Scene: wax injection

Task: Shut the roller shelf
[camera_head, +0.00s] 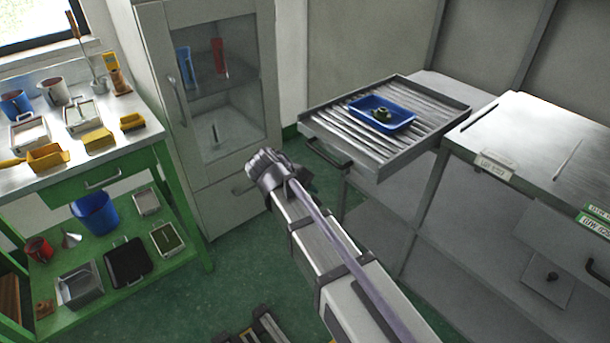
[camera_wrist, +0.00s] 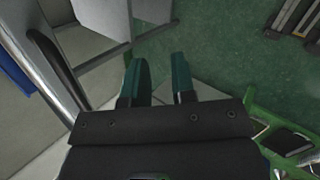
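The roller shelf (camera_head: 450,112) is pulled out from the grey cabinet. It is a metal frame with a bed of rollers and a black handle (camera_head: 328,154) on its front. A blue tray (camera_head: 398,113) holding a small dark green object (camera_head: 382,114) sits on the rollers. In the wrist view, the shelf's edge (camera_wrist: 27,47) and handle (camera_wrist: 52,62) show at the left, with a bit of the blue tray (camera_wrist: 14,72). My gripper (camera_wrist: 158,70) is open and empty, to the right of the handle and apart from it. In the head view my arm's end hides the fingers.
A grey cabinet with a glass door (camera_head: 222,75) stands behind my arm. A green workbench (camera_head: 145,145) with tools and containers is at the left. A metal worktop (camera_head: 545,140) adjoins the shelf at the right. Green floor (camera_head: 240,285) is open between them.

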